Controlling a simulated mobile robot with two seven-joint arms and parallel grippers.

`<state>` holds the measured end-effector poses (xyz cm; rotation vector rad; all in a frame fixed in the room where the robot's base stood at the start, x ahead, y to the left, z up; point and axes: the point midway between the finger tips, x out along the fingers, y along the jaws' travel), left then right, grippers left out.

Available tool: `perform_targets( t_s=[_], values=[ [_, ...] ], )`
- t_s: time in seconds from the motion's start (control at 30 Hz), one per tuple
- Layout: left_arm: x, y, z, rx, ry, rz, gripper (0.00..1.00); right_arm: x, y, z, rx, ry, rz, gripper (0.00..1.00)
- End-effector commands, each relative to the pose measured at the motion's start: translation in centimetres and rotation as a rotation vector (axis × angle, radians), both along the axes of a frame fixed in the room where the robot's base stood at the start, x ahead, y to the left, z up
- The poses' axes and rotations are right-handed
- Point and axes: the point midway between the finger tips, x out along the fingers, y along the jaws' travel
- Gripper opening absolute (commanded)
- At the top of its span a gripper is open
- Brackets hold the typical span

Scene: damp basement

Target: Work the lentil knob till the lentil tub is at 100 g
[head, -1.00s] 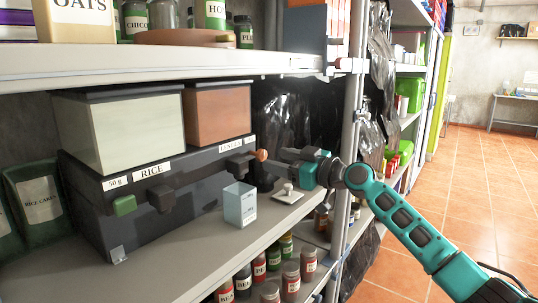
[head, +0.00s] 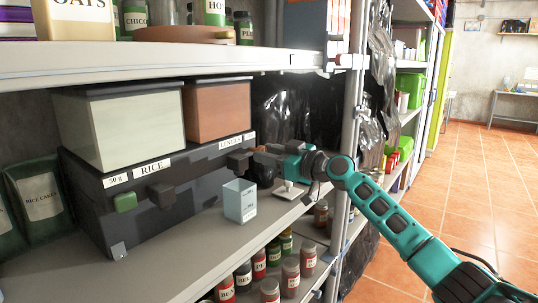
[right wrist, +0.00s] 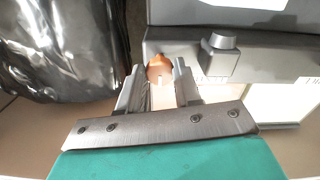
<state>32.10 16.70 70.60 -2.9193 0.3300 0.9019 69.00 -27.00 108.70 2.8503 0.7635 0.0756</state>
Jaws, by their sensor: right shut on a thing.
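The dispenser (head: 190,200) stands on the shelf with a pale rice hopper (head: 125,130) and an orange-brown lentil hopper (head: 218,110). The orange lentil knob (right wrist: 158,62) is between the fingers of my right gripper (right wrist: 159,80) in the right wrist view. The pale blue tub (head: 239,202) stands upright on the shelf below the dark lentil spout (head: 240,160). Its marks are too small to read, and I cannot tell its fill level. My left gripper is not in view.
A green knob (head: 125,202) is on the rice side. A small light plate (head: 288,194) lies right of the tub, under my right gripper. The shelf post (head: 352,150) is close to my right arm. Jars (head: 290,278) stand on the shelf below.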

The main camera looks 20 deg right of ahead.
Motion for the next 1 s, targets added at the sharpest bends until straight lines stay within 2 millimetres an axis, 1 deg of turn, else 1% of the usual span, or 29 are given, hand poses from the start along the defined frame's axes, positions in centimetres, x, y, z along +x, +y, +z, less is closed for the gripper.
perform_targets(
  t_s=[0.03,0.2,0.27,0.47,0.67,1.0],
  values=[
    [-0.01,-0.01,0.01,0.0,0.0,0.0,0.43,-0.01,-0.01,-0.02,0.0,0.0,0.0,0.23],
    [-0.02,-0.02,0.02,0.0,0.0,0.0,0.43,-0.02,-0.01,-0.02,0.0,0.001,0.0,0.07],
    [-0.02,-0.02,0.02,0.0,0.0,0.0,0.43,-0.02,-0.01,-0.02,0.0,0.001,0.0,0.03],
    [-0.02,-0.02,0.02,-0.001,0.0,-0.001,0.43,-0.02,-0.01,-0.03,0.013,0.008,0.0,0.03],
    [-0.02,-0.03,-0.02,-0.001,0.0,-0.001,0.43,-0.01,0.0,-0.05,0.078,0.045,0.0,0.03],
    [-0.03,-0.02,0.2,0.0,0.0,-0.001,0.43,-0.02,0.03,0.02,0.318,0.183,0.0,0.03]
  ],
)
